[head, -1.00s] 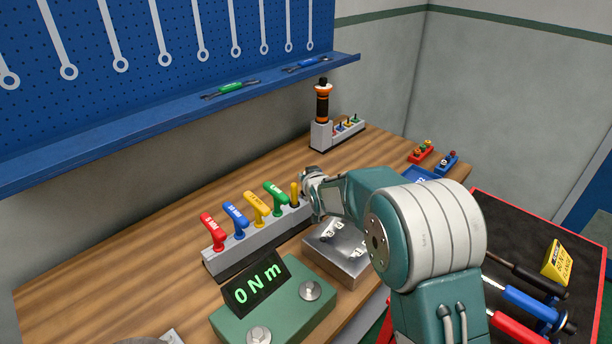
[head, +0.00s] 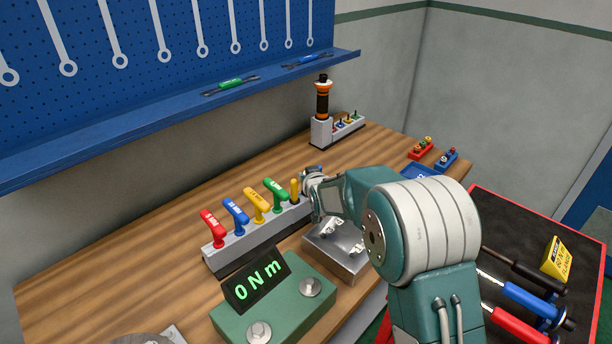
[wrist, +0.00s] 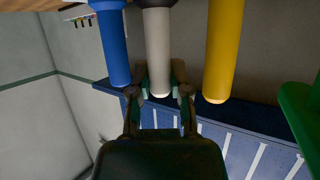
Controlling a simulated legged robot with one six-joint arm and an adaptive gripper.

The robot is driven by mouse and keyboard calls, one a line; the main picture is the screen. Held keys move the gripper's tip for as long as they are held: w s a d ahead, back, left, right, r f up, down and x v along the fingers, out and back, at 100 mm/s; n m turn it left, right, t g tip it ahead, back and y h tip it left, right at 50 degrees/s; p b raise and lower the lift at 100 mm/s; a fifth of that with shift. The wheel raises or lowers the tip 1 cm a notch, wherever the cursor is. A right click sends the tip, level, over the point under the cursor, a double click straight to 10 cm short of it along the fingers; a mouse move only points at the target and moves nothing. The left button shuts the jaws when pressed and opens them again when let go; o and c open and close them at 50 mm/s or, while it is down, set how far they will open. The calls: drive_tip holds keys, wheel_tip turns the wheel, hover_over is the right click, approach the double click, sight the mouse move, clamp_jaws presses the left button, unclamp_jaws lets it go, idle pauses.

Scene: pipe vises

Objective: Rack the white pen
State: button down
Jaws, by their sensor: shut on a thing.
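The white pen (wrist: 158,50) stands between a blue pen (wrist: 112,45) and a yellow pen (wrist: 222,50) in the wrist view, roughly parallel to both. My gripper (wrist: 160,92) is shut on it near its rounded free end. The pen's other end is out of the picture, so I cannot tell whether it sits in a hole. In the head view my gripper (head: 312,187) is at the right end of the grey rack (head: 250,243), just right of the yellow pen (head: 295,190), and hides the white pen.
Red, blue, yellow and green T-handles (head: 276,193) stand along the rack. A metal block (head: 338,250) lies close below my gripper, and a green torque display (head: 275,300) is in front. An orange-black tool (head: 322,100) stands upright behind. Bare bench lies left of the rack.

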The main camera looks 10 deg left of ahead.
drive_tip(key=shift+f, duration=0.35)
idle(0.3)
drive_tip(key=c, duration=0.5)
unclamp_jaws()
drive_tip(key=v, duration=1.2)
drive_tip(key=shift+f, duration=0.1)
